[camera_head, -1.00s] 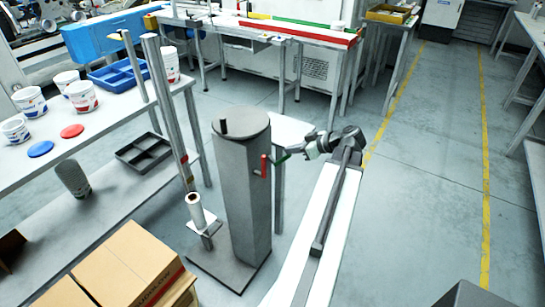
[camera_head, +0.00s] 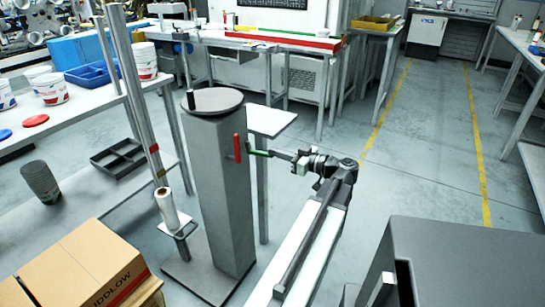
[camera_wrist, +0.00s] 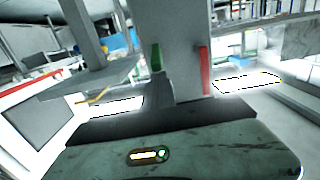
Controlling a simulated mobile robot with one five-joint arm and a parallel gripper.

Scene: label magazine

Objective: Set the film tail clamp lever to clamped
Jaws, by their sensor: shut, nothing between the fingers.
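The grey column (camera_head: 222,195) stands left of my arm and has a round top. A red lever handle (camera_head: 237,147) stands roughly upright on its right-hand side. My gripper (camera_head: 259,152) points left at the handle, its green fingertips shut and empty. The lever's pivot and any position markings are not clear.
A white roll (camera_head: 167,206) sits on a small bracket left of the column. A cardboard box (camera_head: 75,270) is at front left. A small white table (camera_head: 268,121) is behind the column.

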